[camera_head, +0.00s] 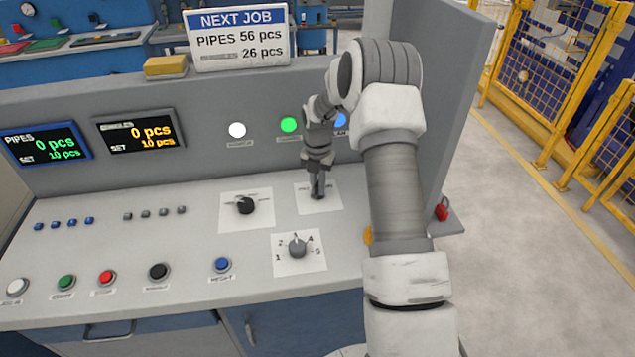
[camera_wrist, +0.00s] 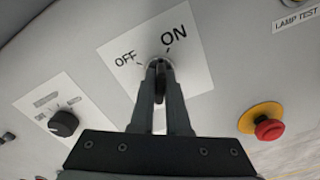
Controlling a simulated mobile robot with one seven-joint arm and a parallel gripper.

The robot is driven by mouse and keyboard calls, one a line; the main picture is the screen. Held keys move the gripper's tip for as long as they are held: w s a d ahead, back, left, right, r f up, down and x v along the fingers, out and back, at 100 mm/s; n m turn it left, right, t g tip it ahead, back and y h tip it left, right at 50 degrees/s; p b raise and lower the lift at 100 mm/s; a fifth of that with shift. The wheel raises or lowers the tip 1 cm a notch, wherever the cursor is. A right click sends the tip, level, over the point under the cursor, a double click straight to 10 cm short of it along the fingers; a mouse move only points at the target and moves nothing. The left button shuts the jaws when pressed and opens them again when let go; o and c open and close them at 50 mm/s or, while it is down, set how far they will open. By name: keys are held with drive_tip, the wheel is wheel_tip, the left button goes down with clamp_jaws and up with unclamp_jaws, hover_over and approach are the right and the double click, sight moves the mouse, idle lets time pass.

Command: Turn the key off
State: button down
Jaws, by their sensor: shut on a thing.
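The key switch sits on a white plate (camera_wrist: 186,58) marked OFF at the left and ON at the right. My gripper (camera_wrist: 159,72) is shut on the key (camera_wrist: 160,84) in the middle of the plate. The fingers hide part of the key and its lock, so I cannot tell exactly which mark it points to. In the head view my gripper (camera_head: 317,190) reaches down to the same plate (camera_head: 331,200) on the sloped panel.
A black selector knob (camera_head: 246,205) is left of the key plate, and a numbered dial (camera_head: 297,246) is in front of it. A red emergency button (camera_wrist: 269,130) on a yellow base stands to the right. Several push buttons line the panel's front.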

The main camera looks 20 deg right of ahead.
drive_tip(key=shift+n, duration=0.3)
